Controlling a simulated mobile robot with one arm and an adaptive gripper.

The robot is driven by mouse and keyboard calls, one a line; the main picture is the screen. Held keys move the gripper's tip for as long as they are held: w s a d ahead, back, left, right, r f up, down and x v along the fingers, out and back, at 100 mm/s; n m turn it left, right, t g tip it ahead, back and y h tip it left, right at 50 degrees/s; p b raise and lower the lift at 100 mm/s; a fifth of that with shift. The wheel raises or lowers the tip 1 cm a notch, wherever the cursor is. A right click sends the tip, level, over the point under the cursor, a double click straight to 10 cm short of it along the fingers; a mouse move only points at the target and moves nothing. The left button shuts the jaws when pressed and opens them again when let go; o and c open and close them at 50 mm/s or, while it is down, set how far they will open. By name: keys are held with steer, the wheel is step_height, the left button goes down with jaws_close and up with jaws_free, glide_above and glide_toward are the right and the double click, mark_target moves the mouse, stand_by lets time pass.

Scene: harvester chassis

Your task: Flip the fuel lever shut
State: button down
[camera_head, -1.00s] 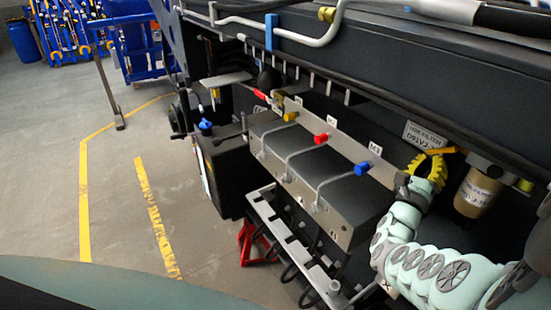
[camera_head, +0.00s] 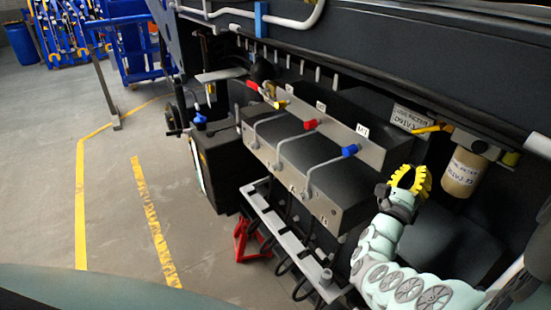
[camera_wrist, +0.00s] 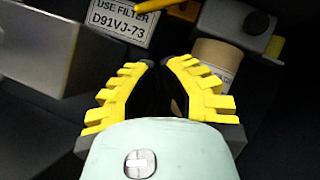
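A yellow lever (camera_head: 431,129) sticks out to the left from the head of the fuel filter, beside a "USE FILTER" label plate. I take it to be the fuel lever. The tan filter bowl (camera_head: 462,172) hangs below and to the right of it. In the wrist view the lever (camera_wrist: 156,5) is cut by the top edge, above the label. My gripper (camera_head: 410,177) has yellow ribbed fingers and is below and left of the lever in the head view, apart from it. In the wrist view my gripper (camera_wrist: 160,66) shows a dark gap between its fingertips, with nothing held.
A grey valve block (camera_head: 330,205) with red, blue and yellow handled taps stands left of my gripper. The label plate (camera_head: 410,118) is behind my gripper. A dark chassis beam (camera_head: 400,55) runs overhead. Open floor (camera_head: 110,220) lies at the left.

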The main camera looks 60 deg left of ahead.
steer(key=b+v, duration=0.1)
steer(key=v, duration=0.5)
steer(key=shift+s+d+r, duration=0.1)
steer(key=shift+d, duration=0.05)
stand_by(0.4)
